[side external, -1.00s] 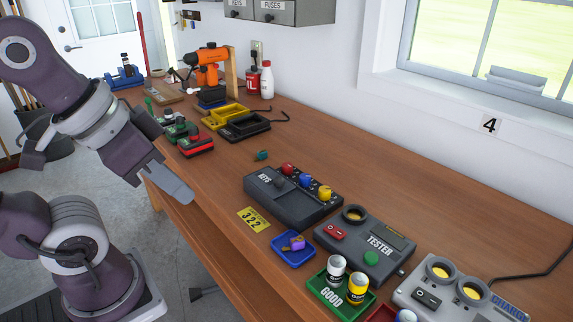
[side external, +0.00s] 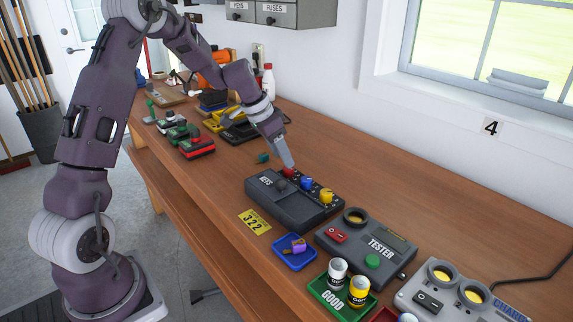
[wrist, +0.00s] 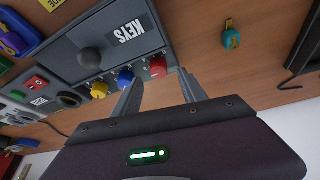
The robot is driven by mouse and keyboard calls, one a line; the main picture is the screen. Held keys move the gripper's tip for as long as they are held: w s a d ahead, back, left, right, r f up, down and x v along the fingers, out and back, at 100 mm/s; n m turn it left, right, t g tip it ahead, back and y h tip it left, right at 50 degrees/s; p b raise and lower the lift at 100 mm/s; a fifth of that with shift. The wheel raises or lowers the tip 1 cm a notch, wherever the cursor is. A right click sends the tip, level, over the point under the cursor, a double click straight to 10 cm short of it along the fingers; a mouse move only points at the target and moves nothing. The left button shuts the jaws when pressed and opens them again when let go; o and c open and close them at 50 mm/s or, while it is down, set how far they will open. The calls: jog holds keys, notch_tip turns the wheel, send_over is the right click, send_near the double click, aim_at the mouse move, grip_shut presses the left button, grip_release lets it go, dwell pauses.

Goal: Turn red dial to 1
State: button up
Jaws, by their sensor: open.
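The red dial (side external: 289,172) is at the far end of a row of three dials on the dark grey KEYS box (side external: 262,197). It also shows in the wrist view (wrist: 158,67). Blue (side external: 307,183) and yellow (side external: 326,195) dials sit beside it. My gripper (side external: 287,163) is just above the red dial in the side view. No contact can be made out. The dial numbers are too small to read.
A tester box (side external: 350,250) stands to the right, with a blue tray (side external: 285,257) and a green GOOD tray (side external: 322,295) in front. A teal key tag (wrist: 230,38) lies near the box. A dark tray (side external: 232,137) lies behind.

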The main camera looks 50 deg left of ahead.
aim_at(289, 171)
jog(key=x, duration=0.4)
jog(key=shift+d+f, duration=0.1)
grip_shut()
